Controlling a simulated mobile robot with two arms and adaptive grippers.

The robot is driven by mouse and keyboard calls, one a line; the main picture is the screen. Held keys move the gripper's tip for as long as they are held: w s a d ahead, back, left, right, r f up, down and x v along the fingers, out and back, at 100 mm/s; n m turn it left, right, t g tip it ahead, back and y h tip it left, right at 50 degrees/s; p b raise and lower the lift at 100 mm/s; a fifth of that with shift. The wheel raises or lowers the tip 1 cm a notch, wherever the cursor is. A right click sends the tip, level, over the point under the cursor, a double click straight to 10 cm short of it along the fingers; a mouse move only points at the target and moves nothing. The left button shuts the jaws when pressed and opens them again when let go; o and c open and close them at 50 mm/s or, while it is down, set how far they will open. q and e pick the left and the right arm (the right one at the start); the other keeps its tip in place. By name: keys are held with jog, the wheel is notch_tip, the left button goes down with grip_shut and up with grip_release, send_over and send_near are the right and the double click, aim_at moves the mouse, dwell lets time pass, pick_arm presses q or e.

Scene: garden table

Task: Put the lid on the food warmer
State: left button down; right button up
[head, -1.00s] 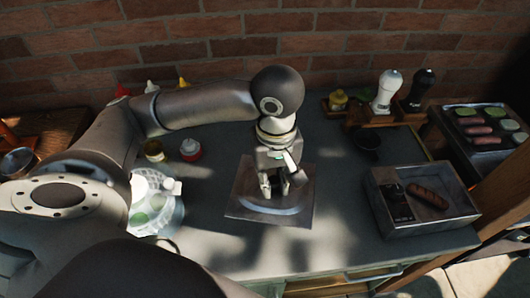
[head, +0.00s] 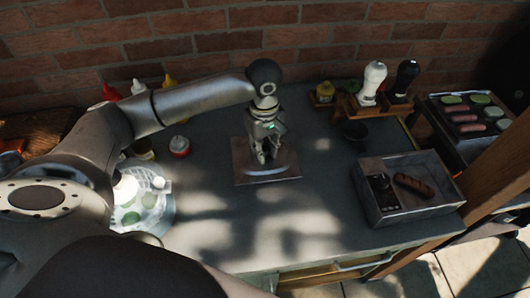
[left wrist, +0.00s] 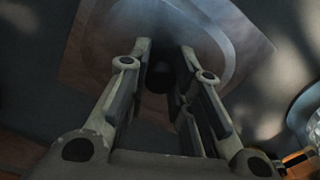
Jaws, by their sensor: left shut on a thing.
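I cannot tell whether the lid touches the table. The food warmer (head: 388,217) seems to be the open metal box to the right, with a sausage and a dark object inside. The lid is apart from it. My right gripper is not in view.
The grey table (head: 310,215) is clear in front of the lid. A grill tray (head: 465,115) is far right.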

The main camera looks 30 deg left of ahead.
pick_arm(q)
jog(key=shift+w+a+f, duration=0.25)
jog(key=shift+w+f, duration=0.45)
jog(key=shift+f, duration=0.15)
jog(key=shift+f+p, duration=0.65)
jog(key=shift+f, duration=0.95)
jog(key=c, duration=1.3)
grip_release()
jog(key=shift+f, duration=0.1)
